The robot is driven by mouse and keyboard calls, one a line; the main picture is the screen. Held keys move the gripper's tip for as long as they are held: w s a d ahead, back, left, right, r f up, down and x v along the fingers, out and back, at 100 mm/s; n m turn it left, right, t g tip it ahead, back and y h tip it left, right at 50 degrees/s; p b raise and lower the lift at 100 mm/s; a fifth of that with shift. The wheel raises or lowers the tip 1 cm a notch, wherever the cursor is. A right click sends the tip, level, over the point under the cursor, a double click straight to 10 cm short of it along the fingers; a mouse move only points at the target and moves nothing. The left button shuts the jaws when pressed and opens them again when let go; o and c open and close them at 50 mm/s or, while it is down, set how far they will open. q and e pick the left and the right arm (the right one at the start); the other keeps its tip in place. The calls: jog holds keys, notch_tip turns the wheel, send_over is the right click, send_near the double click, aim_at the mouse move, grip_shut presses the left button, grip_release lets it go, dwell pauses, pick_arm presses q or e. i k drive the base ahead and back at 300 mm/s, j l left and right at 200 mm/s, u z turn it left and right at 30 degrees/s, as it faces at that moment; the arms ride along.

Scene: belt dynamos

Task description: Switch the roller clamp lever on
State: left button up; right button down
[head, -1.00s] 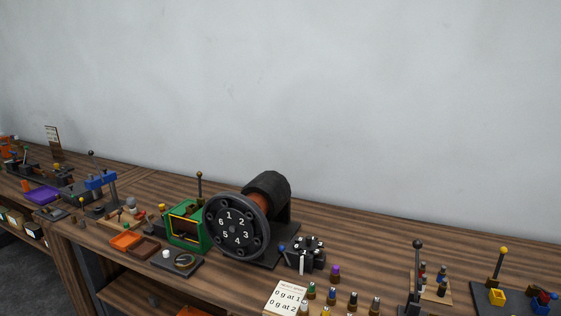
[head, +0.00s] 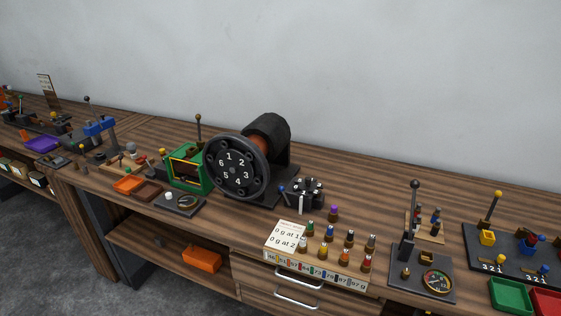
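Several levers stand on the bench, and none is labelled as the roller clamp lever, so I cannot tell which it is. A tall black lever with a round knob (head: 412,215) stands upright on a dark plate with a round gauge (head: 436,281) at the right. A lever with a brown knob (head: 198,128) rises behind a green frame (head: 187,170). A yellow-knobbed lever (head: 493,212) stands at the far right, leaning slightly. A black wheel numbered 1 to 6 (head: 233,170) fronts a dark drum (head: 268,133) at the centre. Neither of my grippers is in view.
A wooden bench (head: 352,186) runs along a grey wall. A numbered rack of small coloured-top pieces (head: 320,268) sits at the front edge, above a drawer handle (head: 297,299). Green (head: 510,295) and red (head: 547,301) trays lie at right. An orange bin (head: 202,258) is on the lower shelf.

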aim_at(282, 188)
jog(key=k+j+u, duration=0.15)
jog(key=u, duration=0.3)
jog(key=k+j+u, duration=0.1)
jog(key=j+u, duration=0.2)
jog(key=u, duration=0.15)
